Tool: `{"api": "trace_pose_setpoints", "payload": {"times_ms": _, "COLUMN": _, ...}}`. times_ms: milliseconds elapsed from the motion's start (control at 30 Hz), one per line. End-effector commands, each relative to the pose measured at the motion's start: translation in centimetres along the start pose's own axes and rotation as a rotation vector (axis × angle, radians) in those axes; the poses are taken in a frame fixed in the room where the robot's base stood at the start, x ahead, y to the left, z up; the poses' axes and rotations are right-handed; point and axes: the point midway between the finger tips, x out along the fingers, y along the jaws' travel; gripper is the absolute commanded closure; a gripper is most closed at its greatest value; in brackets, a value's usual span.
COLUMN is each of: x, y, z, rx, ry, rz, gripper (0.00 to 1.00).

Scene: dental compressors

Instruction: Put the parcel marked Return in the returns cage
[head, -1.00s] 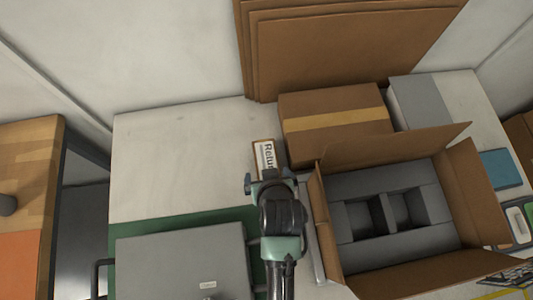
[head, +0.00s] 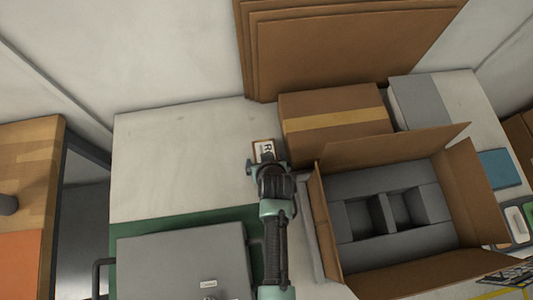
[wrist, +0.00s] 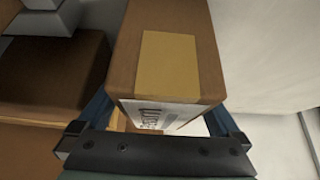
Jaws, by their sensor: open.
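The parcel marked Return (head: 263,146) is a small brown box with a white label, standing on the pale worktop beside the taped carton. My gripper partly hides it in the head view, where only the start of the label shows. In the wrist view the parcel (wrist: 170,65) has tan tape on top and its printed label faces me. My gripper (head: 269,168) is open at the parcel's near end. In the wrist view its fingers lie on either side of that end; whether they touch it I cannot tell. I cannot identify the returns cage.
A taped brown carton (head: 335,122) stands close on the right. An open box with grey inserts (head: 318,215) is nearer me. A grey case (head: 180,262) lies on a green mat at front left. Large cardboard sheets (head: 350,45) lean behind. The worktop's left part (head: 180,160) is clear.

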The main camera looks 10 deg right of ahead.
Motion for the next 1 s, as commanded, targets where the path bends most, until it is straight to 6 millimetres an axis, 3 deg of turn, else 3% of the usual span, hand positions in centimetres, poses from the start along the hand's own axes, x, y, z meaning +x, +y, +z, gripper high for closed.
{"api": "trace_pose_setpoints", "payload": {"times_ms": 367, "x": 0.84, "y": 0.02, "z": -0.01, "rx": 0.0, "ry": 0.001, "rz": 0.0, "gripper": 0.0}}
{"api": "trace_pose_setpoints", "payload": {"times_ms": 900, "x": 0.82, "y": 0.01, "z": 0.01, "rx": 0.0, "ry": 0.0, "rz": 0.0, "gripper": 0.95}}
{"api": "trace_pose_setpoints", "payload": {"times_ms": 1000, "x": 0.79, "y": 0.03, "z": -0.1, "rx": 0.0, "ry": 0.003, "rz": 0.001, "gripper": 1.0}}
